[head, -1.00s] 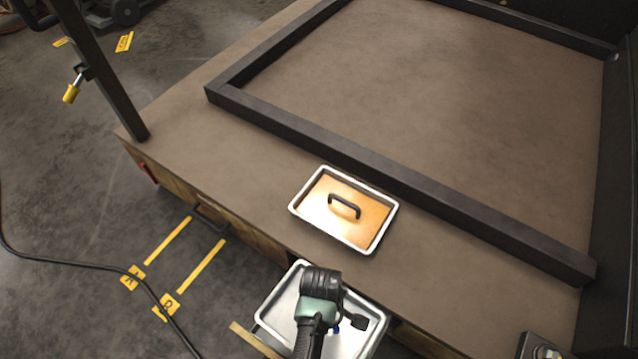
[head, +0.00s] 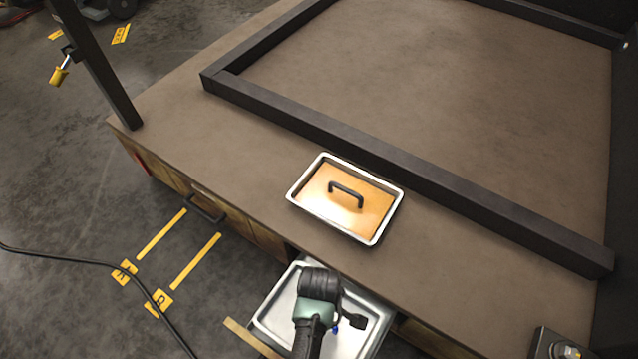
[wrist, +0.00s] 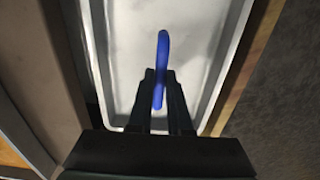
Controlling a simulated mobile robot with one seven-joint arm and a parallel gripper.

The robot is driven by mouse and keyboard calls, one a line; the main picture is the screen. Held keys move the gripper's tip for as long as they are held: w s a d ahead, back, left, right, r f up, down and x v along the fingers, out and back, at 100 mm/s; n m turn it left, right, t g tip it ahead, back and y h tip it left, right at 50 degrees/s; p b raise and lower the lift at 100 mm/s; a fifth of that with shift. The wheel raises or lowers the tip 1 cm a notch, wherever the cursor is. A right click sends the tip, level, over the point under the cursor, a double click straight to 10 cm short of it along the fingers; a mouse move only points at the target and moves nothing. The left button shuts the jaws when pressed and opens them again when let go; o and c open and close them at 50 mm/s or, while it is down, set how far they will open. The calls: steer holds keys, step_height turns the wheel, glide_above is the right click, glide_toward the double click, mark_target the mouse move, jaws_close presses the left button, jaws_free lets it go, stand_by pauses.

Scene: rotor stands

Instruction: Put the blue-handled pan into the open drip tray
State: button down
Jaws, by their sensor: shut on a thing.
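My gripper (wrist: 160,92) is shut on the upright blue handle (wrist: 162,62) of a pale metal pan (wrist: 118,60). In the head view, a bit of the blue handle (head: 335,331) shows beside my arm, and the pan (head: 275,312) lies below it. The pan is at a pulled-out drawer with a wooden front (head: 250,340), below the table's front edge. The drip tray cannot be told apart from the pan and drawer here. I cannot tell whether the pan rests on the bottom or hangs just above. My arm hides part of the pan.
A second white-rimmed pan (head: 384,222) with an orange inside and a black handle stands on the brown table (head: 250,165), just above the drawer. A dark raised frame (head: 400,183) runs behind it. A dark post (head: 100,75) stands at the left corner.

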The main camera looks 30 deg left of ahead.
steer(key=shift+f+b, duration=2.3)
steer(key=shift+f, duration=0.05)
steer(key=shift+f+b, duration=1.75)
steer(key=shift+f, duration=1.35)
steer(key=c, duration=0.8)
jaws_free()
steer(key=shift+o, duration=0.2)
steer(key=shift+r, duration=0.1)
step_height(320, 180, up, 13)
steer(key=p, duration=0.9)
